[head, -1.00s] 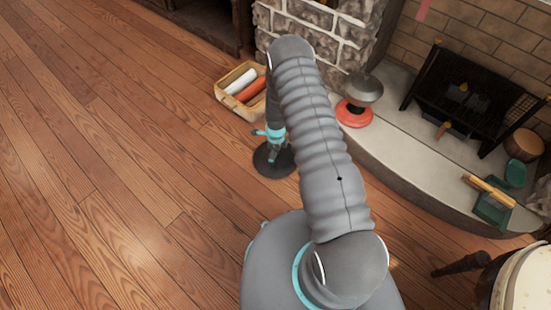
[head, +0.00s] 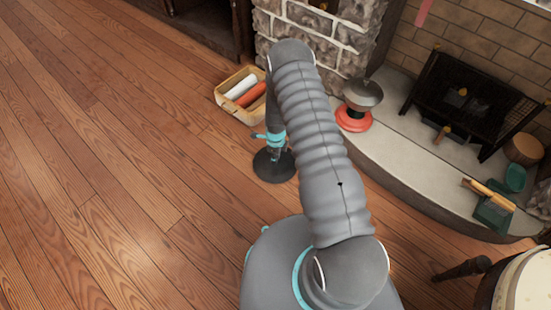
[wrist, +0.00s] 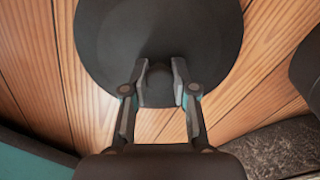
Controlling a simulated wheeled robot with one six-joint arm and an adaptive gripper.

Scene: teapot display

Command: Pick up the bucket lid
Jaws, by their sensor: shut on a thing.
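The bucket lid is a dark round disc (head: 270,172) below my arm, over the wooden floor. In the wrist view the lid (wrist: 158,30) fills the upper middle, with its small dark knob (wrist: 158,90) between my fingertips. My gripper (wrist: 159,82) is shut on that knob, one finger on each side. In the head view my gripper (head: 275,150) is small and partly merges with the dark lid. I cannot tell the lid's exact height above the floor.
A wooden box (head: 228,105) with white and orange rolls stands just behind the lid. A curved stone hearth (head: 400,155) lies to the right, bearing a red-based grey object (head: 355,118) and a green dustpan (head: 492,213). A pale round drum-like thing (head: 525,285) is at lower right. The left floor is clear.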

